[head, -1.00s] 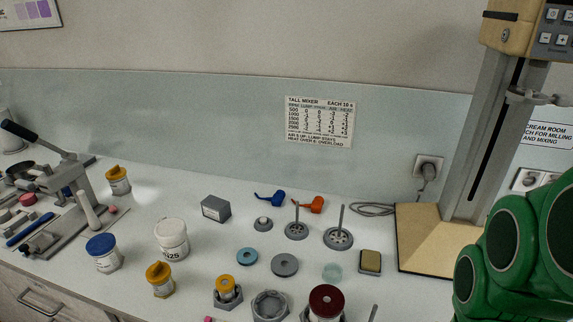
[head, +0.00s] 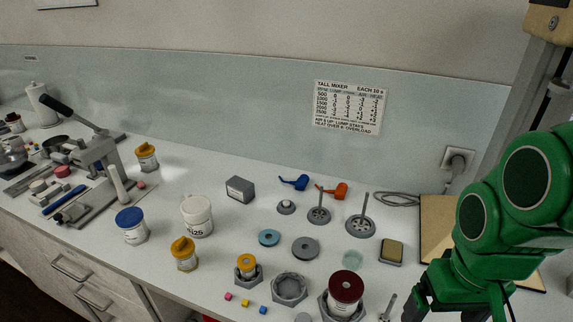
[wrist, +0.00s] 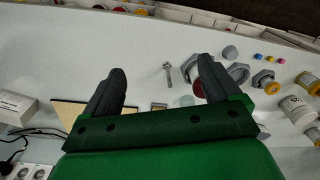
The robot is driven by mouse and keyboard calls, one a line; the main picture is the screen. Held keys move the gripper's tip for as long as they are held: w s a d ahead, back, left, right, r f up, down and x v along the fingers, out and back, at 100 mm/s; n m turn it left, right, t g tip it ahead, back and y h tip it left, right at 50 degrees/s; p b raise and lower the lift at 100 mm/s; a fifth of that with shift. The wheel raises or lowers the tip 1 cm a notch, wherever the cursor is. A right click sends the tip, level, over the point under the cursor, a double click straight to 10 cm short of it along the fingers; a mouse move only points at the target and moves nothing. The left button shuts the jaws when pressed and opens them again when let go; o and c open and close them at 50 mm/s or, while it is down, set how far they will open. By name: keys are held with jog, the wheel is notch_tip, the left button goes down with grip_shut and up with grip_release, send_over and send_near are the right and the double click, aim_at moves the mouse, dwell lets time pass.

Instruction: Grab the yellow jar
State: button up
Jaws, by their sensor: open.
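A jar with a yellow spouted lid (head: 184,254) stands upright on the counter's front part, in front of the white jar. A second yellow-lidded jar (head: 147,157) stands farther back, beside the lever press. A smaller yellow-topped container (head: 248,266) sits in a grey hexagonal holder; it also shows in the wrist view (wrist: 271,88). A yellow-lidded jar (wrist: 306,79) shows at the wrist view's right edge. My gripper (wrist: 160,80) is open, with nothing between its fingers. In the head view it is at the lower right, partly cut off, well right of all the yellow-lidded jars.
A white jar (head: 197,216), a blue-lidded jar (head: 132,226) and a dark-red-lidded jar (head: 346,289) stand nearby. Grey discs, small coloured cubes and stemmed parts lie between.

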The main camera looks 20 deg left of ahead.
jog(key=w+a+f+n+t+y, duration=0.1)
jog(key=w+a+n+t+y, duration=0.1)
jog(key=w+a+n, duration=0.5)
jog(key=r+n+g+y, duration=0.2)
jog(key=n+y, duration=0.5)
jog(key=y, duration=0.4)
send_over(182, 243)
jog(key=d, duration=0.5)
jog(key=f, duration=1.3)
jog(key=shift+w+f, duration=0.2)
jog(key=shift+w, duration=0.05)
jog(key=shift+x, duration=3.95)
jog(key=shift+s, duration=0.1)
jog(key=shift+c, duration=0.4)
